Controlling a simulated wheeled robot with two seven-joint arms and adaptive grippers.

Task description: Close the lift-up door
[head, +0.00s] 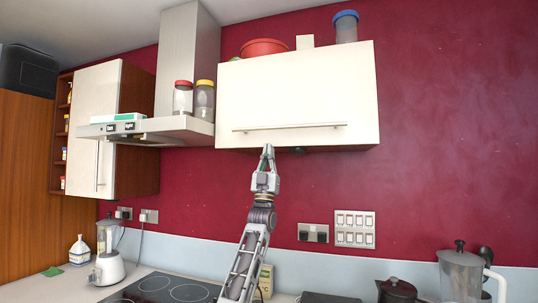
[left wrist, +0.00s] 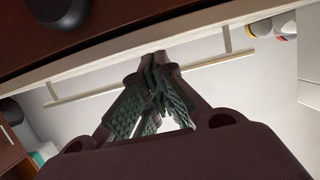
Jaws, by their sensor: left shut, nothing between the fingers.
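The lift-up door (head: 298,95) is the wide cream front of the wall cabinet, with a long bar handle (head: 290,127) near its lower edge. It hangs down nearly upright over the cabinet front; I cannot tell whether a small gap is left. My left gripper (head: 267,150) is shut and empty, pointing up at the door's lower edge, below the handle. In the left wrist view the shut fingertips (left wrist: 160,60) are at the pale lower edge of the door, and the handle (left wrist: 90,94) runs behind them. Contact is unclear. My right gripper is not in view.
A red bowl (head: 264,47) and a blue-lidded jar (head: 346,27) stand on top of the cabinet. The range hood (head: 160,128) with two jars adjoins it on the left. A hob (head: 165,287), a dark pot (head: 396,289) and a blender jug (head: 460,275) are on the counter below.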

